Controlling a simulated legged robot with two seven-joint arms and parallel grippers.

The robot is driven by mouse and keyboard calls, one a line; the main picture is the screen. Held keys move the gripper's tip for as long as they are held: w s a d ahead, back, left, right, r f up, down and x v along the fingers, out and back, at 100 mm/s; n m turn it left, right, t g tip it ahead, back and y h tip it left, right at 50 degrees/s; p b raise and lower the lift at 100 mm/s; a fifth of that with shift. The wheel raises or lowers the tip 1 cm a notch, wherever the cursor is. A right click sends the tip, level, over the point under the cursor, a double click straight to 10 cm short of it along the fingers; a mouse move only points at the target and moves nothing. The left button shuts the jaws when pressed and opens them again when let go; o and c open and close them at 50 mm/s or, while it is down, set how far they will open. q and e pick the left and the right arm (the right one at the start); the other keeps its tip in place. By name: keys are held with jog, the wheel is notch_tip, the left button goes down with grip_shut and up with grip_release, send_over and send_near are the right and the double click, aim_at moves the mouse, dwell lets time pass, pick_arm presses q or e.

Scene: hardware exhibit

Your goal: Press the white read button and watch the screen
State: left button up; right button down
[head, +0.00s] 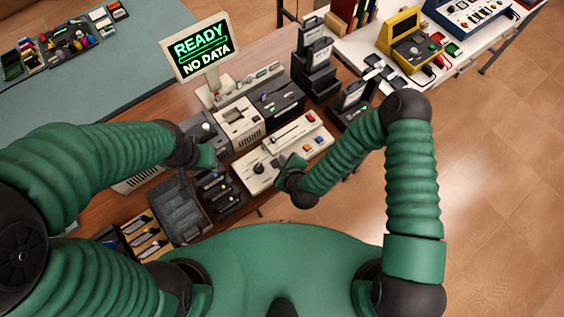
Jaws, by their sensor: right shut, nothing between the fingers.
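The buttons are too small to tell for sure which one is the white read button. My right gripper (281,161) is shut and empty, over the panel's front middle; I cannot tell if it touches. My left gripper (214,161) is beside the panel's left end, near the grey devices; its fingers are unclear.
Cream and dark devices (241,124) stand behind the panel. A dark grey tray (180,210) lies at the front left. Black stands (315,75) rise at the back right. A white table (355,47) holds a yellow device (403,40). Wooden floor is clear at right.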

jog(key=shift+f+b, duration=0.3)
jog(key=shift+f, duration=0.05)
jog(key=shift+f+b, duration=0.3)
jog(key=shift+f, duration=0.1)
dwell(0.9)
jog(key=shift+r+p, duration=0.7)
jog(key=shift+r, duration=0.15)
notch_tip(320, 180, up, 5)
jog(key=p, duration=0.4)
